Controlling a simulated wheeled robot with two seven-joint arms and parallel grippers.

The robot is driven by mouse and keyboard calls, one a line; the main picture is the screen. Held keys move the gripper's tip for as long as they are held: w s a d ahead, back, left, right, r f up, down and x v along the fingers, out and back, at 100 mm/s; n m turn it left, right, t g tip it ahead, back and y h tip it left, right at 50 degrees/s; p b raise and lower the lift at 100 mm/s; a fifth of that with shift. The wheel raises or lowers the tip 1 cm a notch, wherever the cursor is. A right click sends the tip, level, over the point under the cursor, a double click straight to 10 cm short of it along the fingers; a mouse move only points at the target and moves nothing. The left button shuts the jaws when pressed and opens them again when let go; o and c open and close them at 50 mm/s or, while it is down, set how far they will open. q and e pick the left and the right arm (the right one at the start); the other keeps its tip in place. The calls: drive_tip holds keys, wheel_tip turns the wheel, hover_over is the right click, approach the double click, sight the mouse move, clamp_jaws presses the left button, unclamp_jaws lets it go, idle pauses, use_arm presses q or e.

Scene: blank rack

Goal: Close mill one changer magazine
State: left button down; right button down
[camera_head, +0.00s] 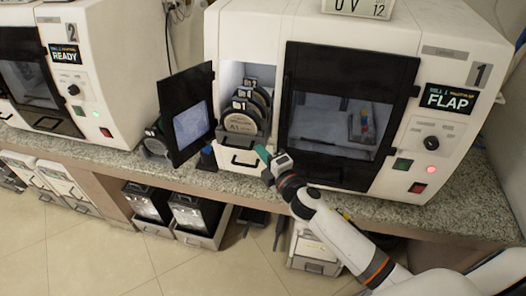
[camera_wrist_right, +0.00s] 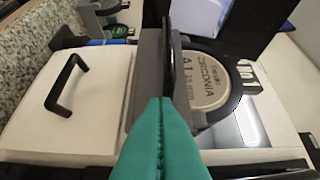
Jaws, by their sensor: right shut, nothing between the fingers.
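Mill one (camera_head: 408,105) is the white machine marked 1, its screen reading FLAP. Its black flap door (camera_head: 187,112) stands open to the left of the changer bay. In the bay, the changer magazine (camera_head: 238,141) holds several upright discs behind a grey front; how far out it sits is hard to tell. The wrist view shows a disc (camera_wrist_right: 205,78) marked A1 zirconia close by. My right gripper (camera_head: 263,154) is shut and empty, just right of and in front of the magazine front. Its teal fingertips (camera_wrist_right: 161,103) touch each other. My left gripper is not in view.
A white front with a black handle (camera_wrist_right: 66,84) lies below the magazine. Mill two (camera_head: 97,65) stands left, showing READY. A disc stand (camera_head: 155,142) sits on the granite counter behind the flap door. Bins (camera_head: 199,239) stand under the counter (camera_head: 440,213).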

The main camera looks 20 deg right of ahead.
sight(269, 132)
drive_tip(key=w+d, duration=0.1)
drive_tip(key=w, duration=0.1)
drive_tip(key=w+d, duration=0.2)
drive_tip(key=w+d+b, duration=0.1)
drive_tip(key=w, duration=0.2)
drive_tip(key=shift+d, duration=0.4)
drive_tip(key=shift+s+a, duration=0.1)
drive_tip(key=shift+s, duration=0.05)
